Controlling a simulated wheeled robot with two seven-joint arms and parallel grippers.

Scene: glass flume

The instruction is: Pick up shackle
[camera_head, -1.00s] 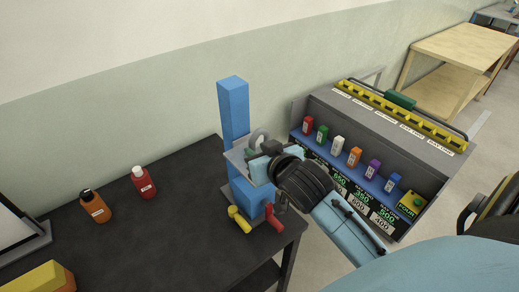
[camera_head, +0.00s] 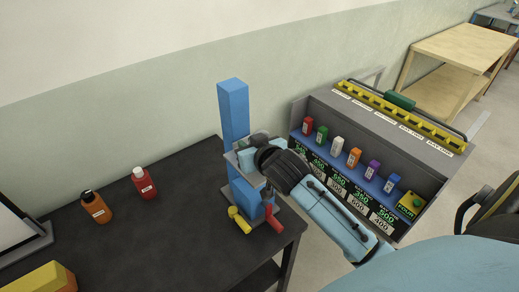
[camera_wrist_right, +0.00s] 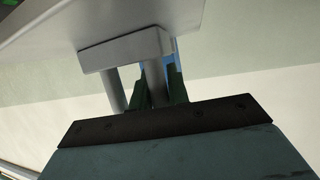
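The part I take for the shackle (camera_wrist_right: 157,78), a pale grey metal piece with a block and two round legs, stands against a flat grey plate (camera_wrist_right: 60,22) in the right wrist view. My right gripper (camera_wrist_right: 158,90) has its dark green fingers on both sides of one leg, close to it. Whether they press on it is unclear. In the head view my right gripper (camera_head: 247,160) is at the grey shelf on the blue post (camera_head: 234,105), and my own wrist hides most of the shackle. My left gripper is not in view.
A yellow piece (camera_head: 239,220) and a red piece (camera_head: 272,217) lie at the post's foot on the dark table (camera_head: 165,230). Orange (camera_head: 96,206) and red (camera_head: 144,183) bottles stand left. A grey rack (camera_head: 390,125) with coloured blocks is close on the right.

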